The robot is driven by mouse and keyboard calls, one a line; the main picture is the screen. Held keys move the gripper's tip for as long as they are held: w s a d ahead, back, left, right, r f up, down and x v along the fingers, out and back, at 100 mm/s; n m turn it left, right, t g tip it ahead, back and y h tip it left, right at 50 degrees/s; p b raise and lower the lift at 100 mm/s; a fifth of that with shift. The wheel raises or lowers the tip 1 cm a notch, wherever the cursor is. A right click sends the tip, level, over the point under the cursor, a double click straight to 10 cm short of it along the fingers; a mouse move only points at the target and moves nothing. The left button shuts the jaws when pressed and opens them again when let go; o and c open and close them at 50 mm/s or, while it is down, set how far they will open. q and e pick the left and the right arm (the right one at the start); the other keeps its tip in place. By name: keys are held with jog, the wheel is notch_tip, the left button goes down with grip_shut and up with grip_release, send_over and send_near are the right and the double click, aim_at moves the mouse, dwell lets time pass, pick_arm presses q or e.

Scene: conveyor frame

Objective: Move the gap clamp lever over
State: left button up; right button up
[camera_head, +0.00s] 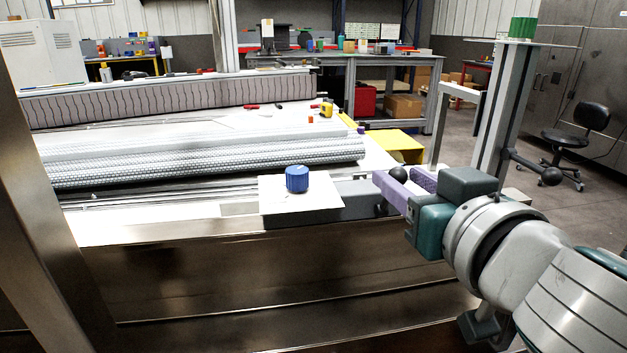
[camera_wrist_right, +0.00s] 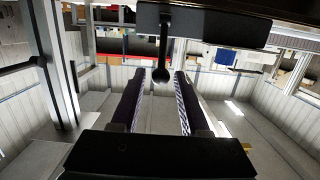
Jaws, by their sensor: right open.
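The gap clamp lever shows as a black ball knob (camera_head: 397,174) at the right end of the conveyor frame in the head view. In the right wrist view its thin stem (camera_wrist_right: 163,45) hangs from a dark block (camera_wrist_right: 205,27), with the ball (camera_wrist_right: 161,76) at its end. My right gripper (camera_head: 400,183) has purple fingers, open, one on either side of the ball. In the right wrist view the fingers (camera_wrist_right: 160,84) show a clear gap on both sides, so no grip shows. My left gripper is not in view.
A blue cylinder (camera_head: 297,179) stands on a white plate (camera_head: 270,196) left of my right gripper. A second black lever knob (camera_head: 551,176) sticks out from a metal post (camera_head: 497,120) on the right. Rollers (camera_head: 200,158) lie behind the plate.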

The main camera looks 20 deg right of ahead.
jog(key=shift+w, duration=0.1)
grip_shut()
jog(key=shift+s+a+f+b, duration=0.2)
jog(key=shift+s+f+b, duration=0.5)
jog(key=shift+s, duration=0.2)
jog(key=shift+f, duration=0.1)
jog(key=shift+s+a+f+b, duration=0.2)
jog(key=shift+s+f+b, duration=0.55)
jog(key=shift+b, duration=0.2)
jog(key=shift+f, duration=0.1)
